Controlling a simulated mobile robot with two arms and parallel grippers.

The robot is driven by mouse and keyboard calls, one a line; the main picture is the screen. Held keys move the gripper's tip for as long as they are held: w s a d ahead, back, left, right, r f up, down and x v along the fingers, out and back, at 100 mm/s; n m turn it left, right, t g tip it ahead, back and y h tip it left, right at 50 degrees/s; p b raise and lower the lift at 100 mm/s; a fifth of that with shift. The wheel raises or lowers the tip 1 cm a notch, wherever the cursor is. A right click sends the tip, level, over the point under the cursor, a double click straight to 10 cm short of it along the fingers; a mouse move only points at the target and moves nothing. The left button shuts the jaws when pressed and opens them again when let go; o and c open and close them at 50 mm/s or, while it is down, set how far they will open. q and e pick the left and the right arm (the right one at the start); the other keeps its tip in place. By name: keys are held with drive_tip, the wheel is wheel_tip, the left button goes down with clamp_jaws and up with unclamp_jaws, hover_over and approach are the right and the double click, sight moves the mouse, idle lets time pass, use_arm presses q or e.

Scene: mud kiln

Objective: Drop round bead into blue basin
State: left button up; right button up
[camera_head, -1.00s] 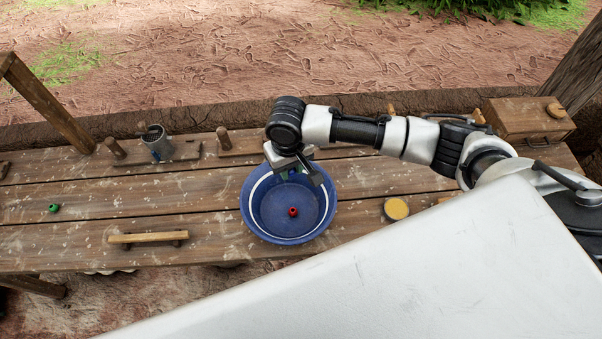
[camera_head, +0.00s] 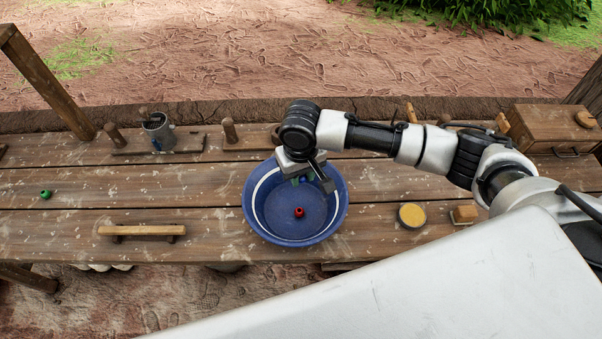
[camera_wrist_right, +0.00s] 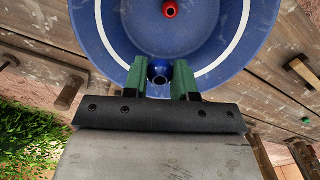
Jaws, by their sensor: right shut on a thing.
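The blue basin (camera_head: 258,219), with a white ring inside, stands on the wooden table. A red bead (camera_head: 299,212) lies on its floor and also shows in the right wrist view (camera_wrist_right: 170,10). My right gripper (camera_head: 307,182) reaches over the far part of the basin, pointing down. In the right wrist view, its green fingers (camera_wrist_right: 165,77) are shut on a round blue bead (camera_wrist_right: 160,71) with a dark hole. The bead's height above the basin floor is hard to tell. A green bead (camera_head: 45,194) lies at the table's left. My left gripper is not in view.
A grey metal cup (camera_head: 158,134) stands at the back left. A wooden bar (camera_head: 142,231) lies at the front left. A yellow round tin (camera_head: 412,216) and a brown block (camera_head: 464,214) sit right of the basin. A wooden drawer box (camera_head: 548,127) stands at the back right.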

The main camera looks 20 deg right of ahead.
drive_tip(key=o, duration=1)
drive_tip(key=shift+c, duration=0.2)
wheel_tip(320, 180, up, 11)
drive_tip(key=b, duration=0.1)
drive_tip(key=shift+f, duration=0.1)
